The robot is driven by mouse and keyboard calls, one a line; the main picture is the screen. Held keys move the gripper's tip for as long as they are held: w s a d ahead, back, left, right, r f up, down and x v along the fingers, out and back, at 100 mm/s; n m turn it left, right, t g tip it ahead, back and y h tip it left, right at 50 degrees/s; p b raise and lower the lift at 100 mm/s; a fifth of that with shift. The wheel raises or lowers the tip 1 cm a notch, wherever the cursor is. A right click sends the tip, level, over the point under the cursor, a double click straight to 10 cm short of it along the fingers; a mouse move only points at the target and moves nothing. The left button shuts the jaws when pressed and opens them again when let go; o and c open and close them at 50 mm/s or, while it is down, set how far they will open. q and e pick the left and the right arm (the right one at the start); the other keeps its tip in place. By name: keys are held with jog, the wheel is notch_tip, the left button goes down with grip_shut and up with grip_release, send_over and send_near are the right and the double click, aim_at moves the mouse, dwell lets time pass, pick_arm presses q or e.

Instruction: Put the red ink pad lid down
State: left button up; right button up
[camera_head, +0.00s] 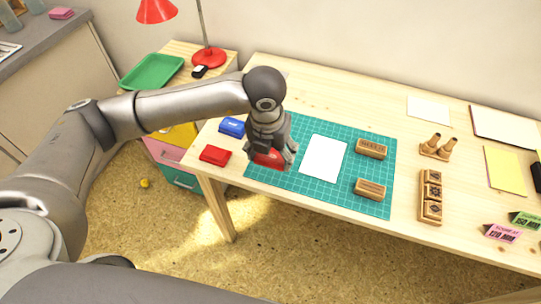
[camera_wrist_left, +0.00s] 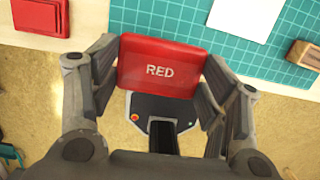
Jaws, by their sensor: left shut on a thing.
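My left gripper (camera_wrist_left: 160,85) is shut on the red ink pad lid (camera_wrist_left: 158,66), a flat red piece marked RED, held between its fingers. In the head view the lid (camera_head: 268,159) shows partly behind my left gripper (camera_head: 280,155), over the left part of the green mat near the table's front edge. The red ink pad (camera_head: 214,155) lies on the wooden table left of the mat, and it also shows at the top left of the left wrist view (camera_wrist_left: 41,15). My right gripper is not in view.
A blue ink pad (camera_head: 231,127) lies behind the red one. On the green mat (camera_head: 284,185) are white paper (camera_head: 324,158) and two wooden stamps (camera_head: 371,148), (camera_head: 369,189). A stamp holder (camera_head: 431,197) stands to the right. Bare table lies between red pad and mat.

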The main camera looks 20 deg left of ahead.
aim_at(271, 153)
pick_arm(q)
jog(key=w+f, duration=0.1)
jog(key=w+a+f, duration=0.1)
jog(key=f, duration=0.1)
jog(key=w+f, duration=0.2)
jog(key=shift+a+f, duration=0.15)
notch_tip(271, 153, down, 3)
jog(key=shift+w+a+p, duration=0.1)
jog(key=shift+p, duration=0.65)
jog(key=shift+f, duration=0.25)
jog(key=shift+f, duration=0.2)
jog(key=o, duration=0.8)
jog(key=shift+c, duration=0.2)
jog(key=shift+r, duration=0.2)
